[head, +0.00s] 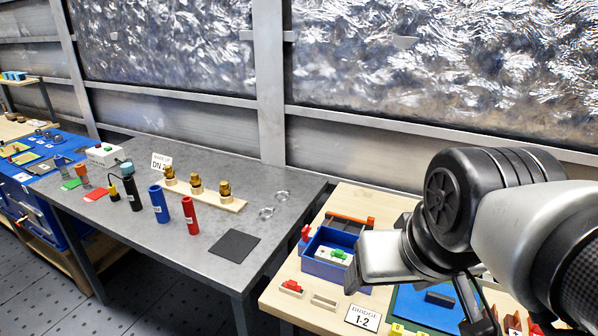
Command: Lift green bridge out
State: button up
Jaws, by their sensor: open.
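The green bridge (338,253) is a small green piece on a white block inside the blue open-topped box (322,268), on the light wooden table. The box stands close to the label reading "BRIDGE 1-2". My gripper (356,270) reaches in from the right, its grey body just beside and partly over the right side of the box. It is open, with nothing seen in it. Its fingertips are hard to make out, and it hides the right part of the box. I cannot tell whether it touches the bridge.
A red piece in a holder (291,287) and an empty pale holder (324,301) lie in front of the box. A brown-orange bar (349,221) lies behind it. The grey table (215,215) to the left carries coloured cylinders, brass fittings and a black mat (232,246).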

aim_at(338, 253)
jog(key=k+l, duration=0.1)
jog(key=z, duration=0.2)
jog(key=j+z, duration=0.1)
jog(key=z, duration=0.25)
jog(key=j+z, duration=0.1)
jog(key=z, duration=0.3)
jog(key=j+z, duration=0.15)
jog(key=z, duration=0.2)
jog(key=k+j, duration=0.1)
jog(key=j, duration=0.5)
jog(key=k+j, duration=0.1)
jog(key=j, duration=1.05)
jog(key=k, duration=0.05)
